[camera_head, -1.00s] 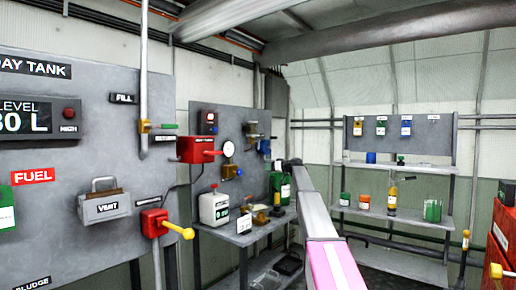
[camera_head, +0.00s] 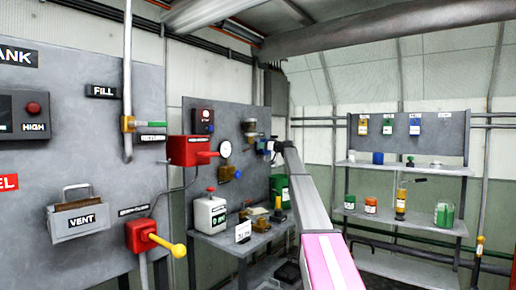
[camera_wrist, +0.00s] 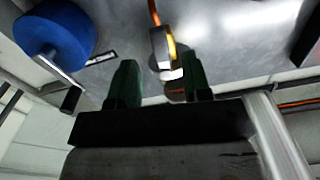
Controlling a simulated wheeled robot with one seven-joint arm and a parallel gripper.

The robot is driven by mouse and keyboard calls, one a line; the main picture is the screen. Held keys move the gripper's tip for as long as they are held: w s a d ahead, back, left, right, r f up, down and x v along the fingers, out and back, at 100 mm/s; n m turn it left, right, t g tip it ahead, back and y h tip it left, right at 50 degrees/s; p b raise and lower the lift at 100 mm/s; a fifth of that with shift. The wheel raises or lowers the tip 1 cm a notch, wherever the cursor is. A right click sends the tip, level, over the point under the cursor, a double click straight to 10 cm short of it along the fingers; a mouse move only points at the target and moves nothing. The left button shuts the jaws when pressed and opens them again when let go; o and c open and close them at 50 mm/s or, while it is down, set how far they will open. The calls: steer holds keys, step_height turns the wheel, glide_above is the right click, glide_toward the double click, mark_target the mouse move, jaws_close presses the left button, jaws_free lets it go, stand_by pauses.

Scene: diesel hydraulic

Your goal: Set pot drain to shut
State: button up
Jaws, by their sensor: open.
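My gripper (camera_wrist: 160,68) is open in the wrist view, with one dark green finger on each side of a small fitting (camera_wrist: 166,55) with a silver face and a yellow-orange edge. I cannot tell whether the fingers touch it, or whether it is the pot drain handle. A blue round body (camera_wrist: 55,28) with a thin metal rod is left of the fingers. In the head view my arm reaches to the back panel (camera_head: 195,110), near a small blue-and-white fitting (camera_head: 262,146). The drain's setting cannot be read at this size.
A red valve box (camera_head: 190,150) and a gauge (camera_head: 225,149) sit on the panel, left of my arm. A bench (camera_head: 215,243) with a white can (camera_head: 210,212) stands below. A shelf (camera_head: 400,168) with jars stands at right. A yellow-handled red valve (camera_head: 140,237) juts out at left.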

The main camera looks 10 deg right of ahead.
steer(key=x, duration=0.4)
steer(key=shift+w+a, duration=0.2)
steer(key=shift+a, duration=0.05)
jaws_close()
